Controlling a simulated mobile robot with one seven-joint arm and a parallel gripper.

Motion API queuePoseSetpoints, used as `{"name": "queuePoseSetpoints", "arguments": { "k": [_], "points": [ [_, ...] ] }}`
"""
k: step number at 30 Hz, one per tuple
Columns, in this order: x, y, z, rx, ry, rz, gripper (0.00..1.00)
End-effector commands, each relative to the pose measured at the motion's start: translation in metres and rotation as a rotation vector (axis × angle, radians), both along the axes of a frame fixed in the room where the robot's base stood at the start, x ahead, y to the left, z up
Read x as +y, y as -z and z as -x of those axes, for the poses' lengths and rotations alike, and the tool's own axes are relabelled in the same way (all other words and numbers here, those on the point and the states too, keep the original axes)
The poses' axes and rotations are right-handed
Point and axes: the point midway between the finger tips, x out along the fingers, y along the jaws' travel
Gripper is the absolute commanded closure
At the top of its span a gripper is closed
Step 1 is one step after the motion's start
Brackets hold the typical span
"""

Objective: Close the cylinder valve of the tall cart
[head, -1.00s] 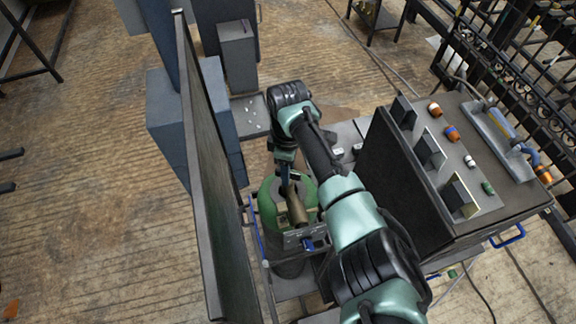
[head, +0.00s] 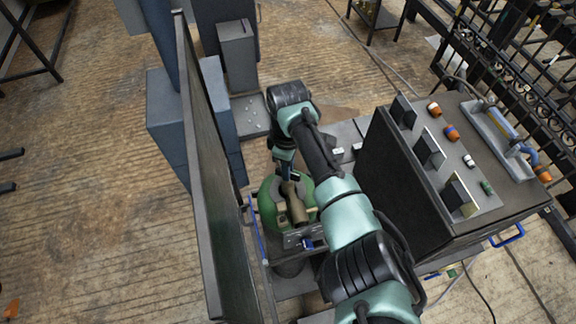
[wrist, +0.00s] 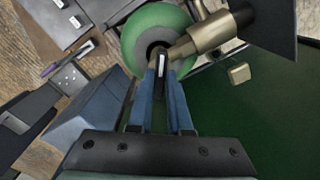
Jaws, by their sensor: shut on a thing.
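A green gas cylinder (head: 269,191) stands upright on the cart, between a tall dark panel and my arm. Its brass valve (head: 296,204) sits on top. In the wrist view, the cylinder's green shoulder (wrist: 133,36) is at the top, with the brass valve body (wrist: 209,34) reaching to the right. My gripper (head: 288,181) comes down onto the top of the valve. In the wrist view, my gripper's blue fingers (wrist: 163,66) are close together on a small dark part of the valve with a light strip. That part is mostly hidden by the fingers.
The tall dark panel (head: 212,165) stands close to the left of the cylinder. On the right is a bench (head: 508,207) with a slanted dark board, several small coloured fittings and a tray (head: 487,125). Blue-grey boxes (head: 167,125) stand behind the panel. Open floor lies at left.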

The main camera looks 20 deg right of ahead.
Motion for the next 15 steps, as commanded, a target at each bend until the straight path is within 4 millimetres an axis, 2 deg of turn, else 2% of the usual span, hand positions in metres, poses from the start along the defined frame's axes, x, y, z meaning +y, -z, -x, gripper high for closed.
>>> {"name": "queuePoseSetpoints", "arguments": {
  "k": [15],
  "points": [
    [0.0015, -0.0009, 0.0002, 0.002, 0.457, -0.002, 1.00]
  ]
}}
